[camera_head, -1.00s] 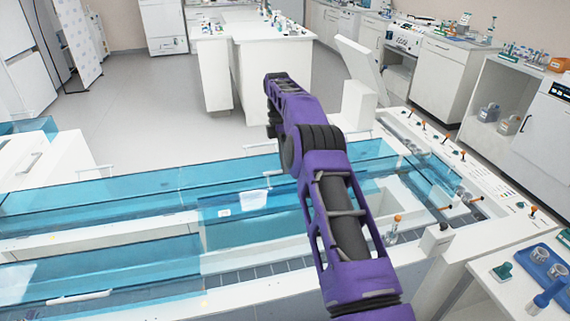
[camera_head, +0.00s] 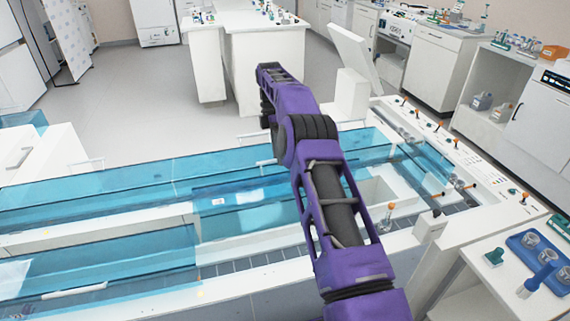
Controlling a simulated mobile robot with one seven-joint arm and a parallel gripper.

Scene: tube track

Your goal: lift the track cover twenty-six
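Transparent blue track covers lie along the white track. A long far cover (camera_head: 100,190) runs from the left toward my arm. A near cover (camera_head: 110,265) lies at the front left, with a white bar handle (camera_head: 75,290). A middle cover (camera_head: 240,197) lies just left of my arm with a small white label on it. Another cover (camera_head: 430,165) lies right of the arm. I cannot read which one is twenty-six. My purple arm reaches out over the track, and its far end is above the far side. My gripper is hidden or too small to make out.
A white rail with orange-topped levers (camera_head: 440,135) borders the track on the right. A side table at the lower right holds a blue tray (camera_head: 540,262). A white island (camera_head: 265,65) stands behind. The grey floor (camera_head: 150,100) beyond the track is clear.

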